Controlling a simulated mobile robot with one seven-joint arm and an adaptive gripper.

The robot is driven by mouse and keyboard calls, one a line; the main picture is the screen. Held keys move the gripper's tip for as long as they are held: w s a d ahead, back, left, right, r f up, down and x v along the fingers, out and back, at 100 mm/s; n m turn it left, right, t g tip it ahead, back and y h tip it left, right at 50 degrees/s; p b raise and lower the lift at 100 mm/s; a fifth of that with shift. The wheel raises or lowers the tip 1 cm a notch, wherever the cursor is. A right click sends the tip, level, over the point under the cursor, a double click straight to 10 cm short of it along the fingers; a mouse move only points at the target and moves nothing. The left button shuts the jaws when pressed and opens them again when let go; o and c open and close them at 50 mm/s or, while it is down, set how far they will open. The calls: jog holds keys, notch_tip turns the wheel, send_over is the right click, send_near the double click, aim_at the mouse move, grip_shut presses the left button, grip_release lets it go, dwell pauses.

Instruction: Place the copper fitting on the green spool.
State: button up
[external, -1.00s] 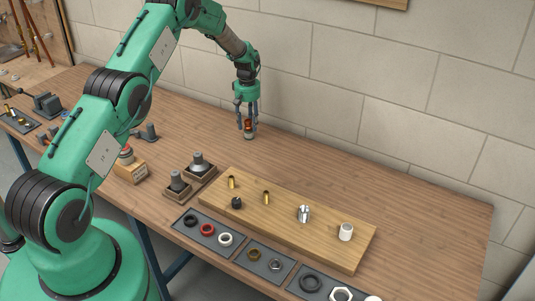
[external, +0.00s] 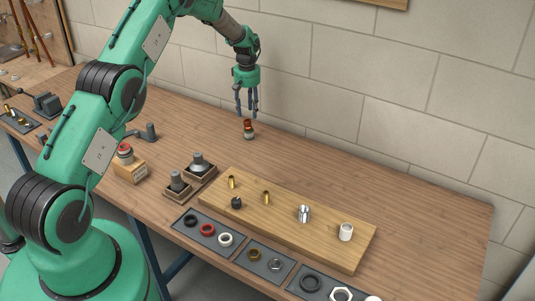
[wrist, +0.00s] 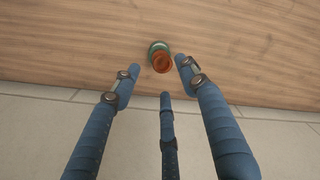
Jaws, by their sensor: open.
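The copper fitting (external: 248,123) stands upright on top of the green spool (external: 249,135) near the back of the bench. In the wrist view the round orange-brown fitting (wrist: 162,63) overlaps the spool (wrist: 157,46), of which only part of the rim shows. My gripper (external: 246,113) is above the fitting, its fingers spread and empty. In the wrist view the fingers of my gripper (wrist: 160,78) are apart, and the fitting lies beyond their tips, touching none of them.
A wooden board (external: 325,245) with brass pins, a metal part and a white cap lies at front right. Dark trays (external: 208,230) of rings line the front edge. Two grey cone-shaped parts and a box with a red button (external: 125,150) stand left. The back right bench is clear.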

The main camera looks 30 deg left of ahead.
notch_tip(320, 180, up, 6)
dwell(0.4)
dwell(0.7)
notch_tip(320, 180, up, 20)
jog(key=r+m+t, duration=0.1)
jog(key=m, duration=0.2)
send_over(249, 121)
jog(key=s+d, duration=0.5)
jog(key=s, duration=0.4)
jog(key=s+d+r+m+t, duration=0.15)
jog(key=s+d+r, duration=0.25)
jog(key=s+r, duration=1)
jog(key=s+d+r+m+t, duration=0.1)
jog(key=s+d+r, duration=0.1)
jog(key=s, duration=0.6)
jog(key=s+d+r+m, duration=0.1)
jog(key=s+r+m, duration=0.15)
jog(key=s, duration=0.65)
jog(key=s+d+f+m+t, duration=0.1)
jog(key=s, duration=0.8)
jog(key=s+d+f+m, duration=0.1)
jog(key=s+f, duration=0.1)
jog(key=s, duration=0.7)
jog(key=shift+s+d+t, duration=0.2)
jog(key=shift+s+t, duration=0.15)
